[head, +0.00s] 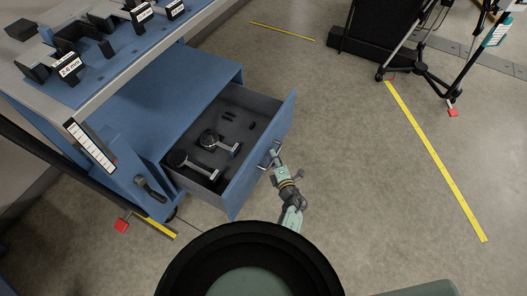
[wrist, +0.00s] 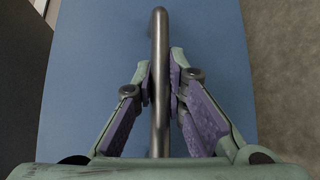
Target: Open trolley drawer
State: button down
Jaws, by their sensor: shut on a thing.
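The blue trolley drawer (head: 258,148) stands pulled well out of the trolley (head: 170,85) in the head view, its inside in sight. Its metal bar handle (head: 269,155) is on the front face. My gripper (head: 274,165) is at the handle. In the wrist view the handle (wrist: 160,75) runs upright between the two purple-padded fingers of my gripper (wrist: 161,85), which are closed about it. The blue drawer front (wrist: 215,60) fills the background there.
Two dark round-headed tools with light handles (head: 212,141) and small dark pieces lie in the drawer. Labelled dark blocks (head: 70,65) stand on the trolley top. Yellow floor tape (head: 437,165) and a stand with red feet (head: 453,112) are to the right. The floor between is clear.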

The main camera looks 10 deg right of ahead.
jog(key=shift+s+d, duration=0.5)
jog(key=shift+d, duration=0.25)
jog(key=shift+s+d, duration=0.45)
jog(key=shift+d, duration=0.25)
jog(key=c, duration=1.6)
grip_release()
